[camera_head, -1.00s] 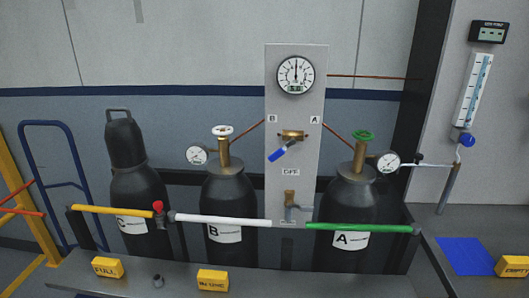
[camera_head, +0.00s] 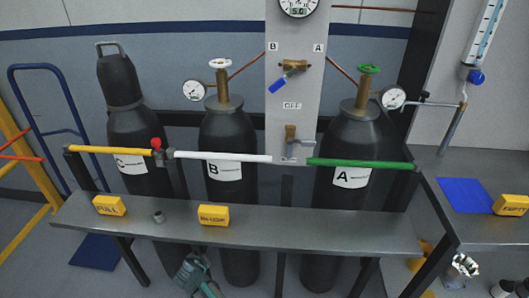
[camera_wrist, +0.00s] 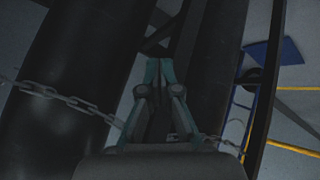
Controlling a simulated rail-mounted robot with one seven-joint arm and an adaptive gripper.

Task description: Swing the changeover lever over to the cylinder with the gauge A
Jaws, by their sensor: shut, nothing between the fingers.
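The changeover lever has a blue handle (camera_head: 279,86) on a brass valve on the grey panel (camera_head: 293,118). The handle slants down and left, toward the B side. Cylinder A (camera_head: 345,140), dark with a green handwheel (camera_head: 369,69), stands right of the panel with a round gauge (camera_head: 393,97) beside its valve. Cylinder B (camera_head: 228,130), with a white handwheel and its own gauge (camera_head: 194,90), stands left. My gripper (camera_head: 193,268) is low at the bottom edge, below the bench top and far from the lever. In the wrist view its fingers (camera_wrist: 158,66) are together and empty.
A bench (camera_head: 260,222) runs before the cylinders, with yellow blocks (camera_head: 213,215) on it. Yellow, white and green bars (camera_head: 360,163) cross the cylinders. The wrist view shows a chain (camera_wrist: 60,97) near dark cylinders. A small fitting below the lever (camera_head: 290,140) juts from the panel.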

